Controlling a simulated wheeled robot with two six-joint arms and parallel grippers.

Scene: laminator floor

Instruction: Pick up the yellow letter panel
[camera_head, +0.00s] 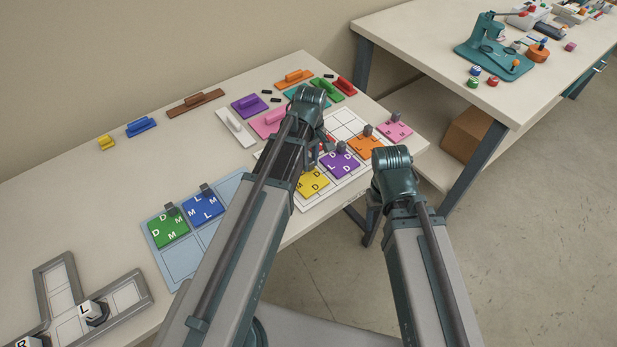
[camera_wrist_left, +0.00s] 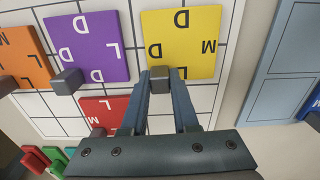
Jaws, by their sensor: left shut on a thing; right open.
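The yellow letter panel (camera_head: 312,184) lies on the white gridded board (camera_head: 345,124), at its near left corner. In the left wrist view the yellow panel (camera_wrist_left: 190,42) shows several letters and a grey knob (camera_wrist_left: 160,78) at its edge. My left gripper (camera_wrist_left: 160,75) has its two fingers closed on that knob. In the head view my left arm hides the knob and the fingertips. My right gripper (camera_head: 388,200) is right of the board, apart from the panels; its fingers are mostly hidden, and it is open and empty.
A purple letter panel (camera_head: 340,164) lies right beside the yellow one, with orange (camera_head: 366,146) and pink (camera_head: 394,131) panels beyond. A red panel (camera_wrist_left: 100,112) is close to my left fingers. A blue tray (camera_head: 180,262) holds green and blue panels. Handled blocks stand at the back.

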